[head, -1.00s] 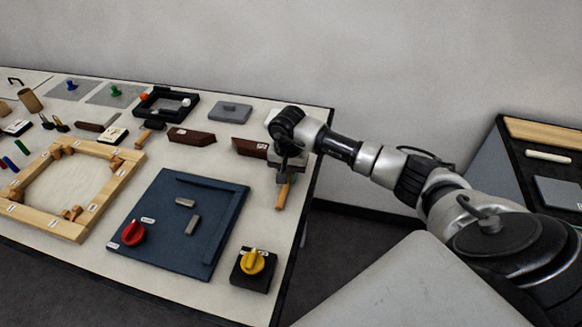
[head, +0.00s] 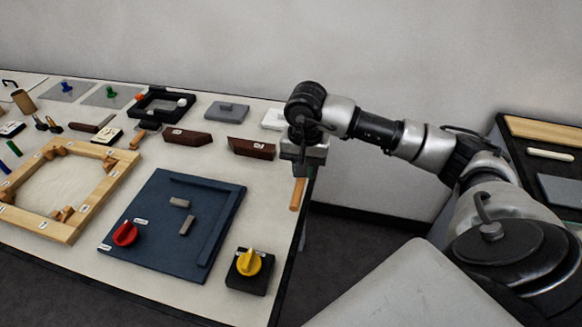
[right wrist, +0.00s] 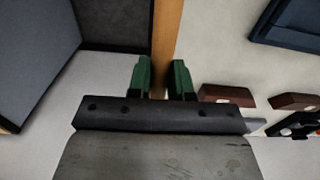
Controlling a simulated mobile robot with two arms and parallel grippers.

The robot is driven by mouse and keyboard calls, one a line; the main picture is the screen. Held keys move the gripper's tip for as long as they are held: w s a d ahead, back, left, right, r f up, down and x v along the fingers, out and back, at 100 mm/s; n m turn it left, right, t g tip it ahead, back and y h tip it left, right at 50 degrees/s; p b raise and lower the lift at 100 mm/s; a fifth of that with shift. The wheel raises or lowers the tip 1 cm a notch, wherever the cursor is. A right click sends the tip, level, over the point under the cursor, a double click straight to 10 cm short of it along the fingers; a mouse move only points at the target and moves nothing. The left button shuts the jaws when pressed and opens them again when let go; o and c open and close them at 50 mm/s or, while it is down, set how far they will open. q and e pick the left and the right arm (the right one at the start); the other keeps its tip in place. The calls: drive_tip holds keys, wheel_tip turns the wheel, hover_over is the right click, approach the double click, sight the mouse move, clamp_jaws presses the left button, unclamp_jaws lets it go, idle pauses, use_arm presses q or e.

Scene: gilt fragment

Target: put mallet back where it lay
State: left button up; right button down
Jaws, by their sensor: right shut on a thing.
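My right gripper (head: 300,172) is shut on the mallet, whose orange-brown wooden handle (head: 297,194) hangs below it by the table's right edge. In the right wrist view the handle (right wrist: 167,35) runs up between the two green fingers (right wrist: 162,78). The mallet's head cannot be made out in either view. I cannot tell how high the mallet is above the table. My left gripper is not in view.
The pale table (head: 222,302) carries a navy board (head: 160,250), a yellow knob on a black block (head: 249,265), a wooden frame (head: 40,222) and dark red-brown blocks (head: 252,148). A second table with trays (head: 545,130) stands at the right, across a gap.

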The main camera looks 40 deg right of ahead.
drive_tip(key=s+r, duration=0.2)
drive_tip(key=s, duration=0.2)
drive_tip(key=m+p, duration=0.5)
drive_tip(key=p, duration=0.7)
hover_over(273, 194)
wheel_tip(273, 194, down, 3)
drive_tip(key=shift+y, duration=0.3)
drive_tip(key=shift+f+b, duration=2.05)
drive_tip(key=shift+f, duration=1.4)
drive_tip(key=shift+f, duration=0.2)
drive_tip(key=c, duration=0.9)
unclamp_jaws()
drive_tip(key=shift+c, duration=0.2)
drive_tip(key=shift+r, duration=0.15)
